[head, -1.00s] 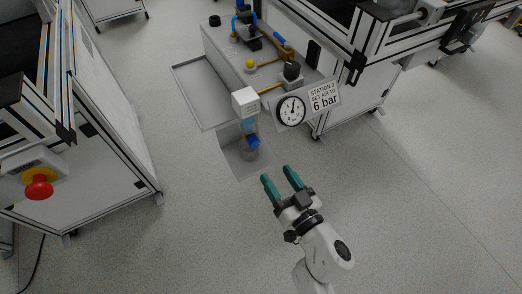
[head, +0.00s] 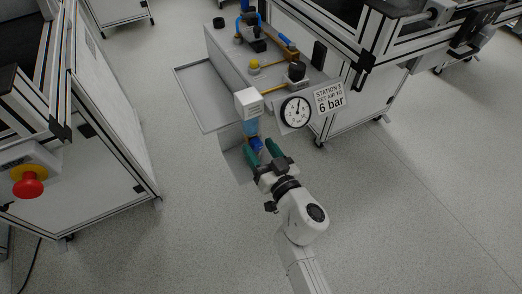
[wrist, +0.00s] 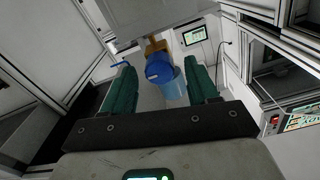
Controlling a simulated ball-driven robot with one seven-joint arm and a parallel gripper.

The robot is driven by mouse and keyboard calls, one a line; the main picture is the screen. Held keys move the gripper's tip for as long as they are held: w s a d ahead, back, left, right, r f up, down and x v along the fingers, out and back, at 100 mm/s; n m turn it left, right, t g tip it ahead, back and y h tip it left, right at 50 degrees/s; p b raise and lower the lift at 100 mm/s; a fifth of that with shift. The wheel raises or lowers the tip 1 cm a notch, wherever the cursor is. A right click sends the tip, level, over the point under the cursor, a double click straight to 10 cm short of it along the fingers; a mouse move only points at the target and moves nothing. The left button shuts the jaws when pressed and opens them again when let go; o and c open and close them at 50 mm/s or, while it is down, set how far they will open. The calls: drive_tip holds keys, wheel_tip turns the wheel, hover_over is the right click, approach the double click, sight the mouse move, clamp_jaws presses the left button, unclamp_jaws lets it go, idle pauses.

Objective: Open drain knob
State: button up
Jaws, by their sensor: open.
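The drain knob (wrist: 158,68) is blue and sits between my two green fingers in the wrist view, a little beyond the fingertips or level with them; I cannot tell which. In the head view the blue knob (head: 256,144) shows below the pale blue filter bowl (head: 251,127), under a white block (head: 249,102). My gripper (head: 261,151) is open, with its fingertips close to the knob. In the wrist view my gripper (wrist: 162,85) has a finger on each side of the knob, with a gap visible on both sides. A translucent blue cup (wrist: 174,90) shows behind the knob.
A pressure gauge (head: 296,112) and a "6 bar" sign (head: 330,97) are right of the filter. A yellow knob (head: 254,64) and pipes are on the grey station behind. A cabinet with a red emergency button (head: 29,184) stands left. The floor between is clear.

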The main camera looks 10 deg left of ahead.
drive_tip(key=shift+c, duration=0.3)
drive_tip(key=c, duration=1)
